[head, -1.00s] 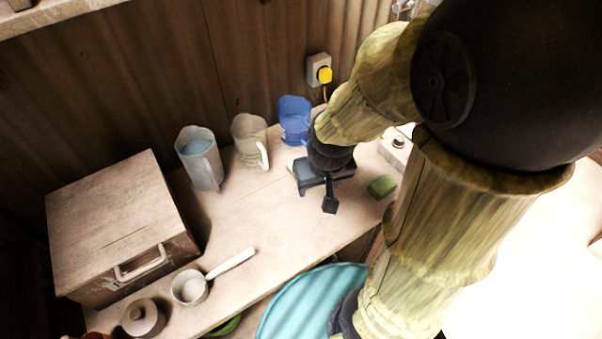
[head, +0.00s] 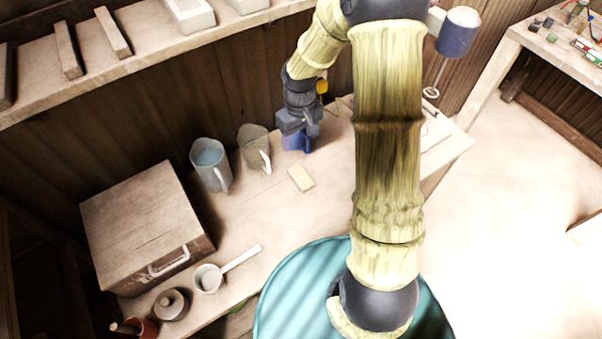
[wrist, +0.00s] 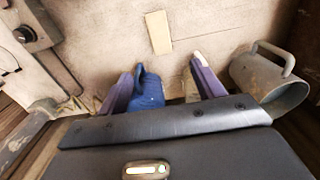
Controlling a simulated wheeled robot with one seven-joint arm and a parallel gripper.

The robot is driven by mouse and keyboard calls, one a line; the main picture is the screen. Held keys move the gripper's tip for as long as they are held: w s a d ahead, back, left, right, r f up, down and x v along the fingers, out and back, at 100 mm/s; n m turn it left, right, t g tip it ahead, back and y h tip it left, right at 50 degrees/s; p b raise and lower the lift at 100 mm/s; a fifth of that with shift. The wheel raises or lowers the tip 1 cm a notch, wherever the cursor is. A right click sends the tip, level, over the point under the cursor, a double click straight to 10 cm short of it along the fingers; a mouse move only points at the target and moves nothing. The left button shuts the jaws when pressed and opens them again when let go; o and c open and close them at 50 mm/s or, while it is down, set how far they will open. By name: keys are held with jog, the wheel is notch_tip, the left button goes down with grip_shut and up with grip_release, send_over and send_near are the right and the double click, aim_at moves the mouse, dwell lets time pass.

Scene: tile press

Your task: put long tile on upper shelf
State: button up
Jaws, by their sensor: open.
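A pale, flat rectangular tile (head: 301,178) lies on the workbench (head: 262,205), right of the jugs. It also shows in the wrist view (wrist: 158,32), beyond the fingertips. My gripper (wrist: 164,76) is open and empty above the bench. Its two purple fingers are spread, with a blue jug (wrist: 148,90) showing between them below. In the head view, my gripper (head: 298,122) covers most of that jug, and its fingertips are hard to make out. The upper shelf (head: 150,62) runs along the wall at upper left and bears two long pale bars (head: 66,50) (head: 112,32).
White trays (head: 190,14) stand on the shelf. A jug with blue contents (head: 211,165) and a beige jug (head: 254,148) stand near the wall. A wooden box (head: 145,220), a ladle (head: 210,277) and a small pot (head: 172,305) occupy the bench's left. A turquoise round top (head: 290,290) is in front.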

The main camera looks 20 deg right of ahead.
jog(key=shift+f, duration=0.1)
jog(key=p, duration=0.3)
send_over(300, 176)
notch_tip(300, 176, down, 12)
jog(key=shift+w+d+f, duration=0.1)
jog(key=shift+w, duration=0.05)
dwell(0.4)
jog(key=shift+f+p, duration=0.35)
jog(key=shift+f, duration=0.15)
notch_tip(300, 176, down, 4)
jog(key=shift+r+p, duration=0.2)
jog(key=shift+p, duration=0.6)
jog(key=shift+d+f, duration=0.1)
jog(key=shift+f, duration=0.15)
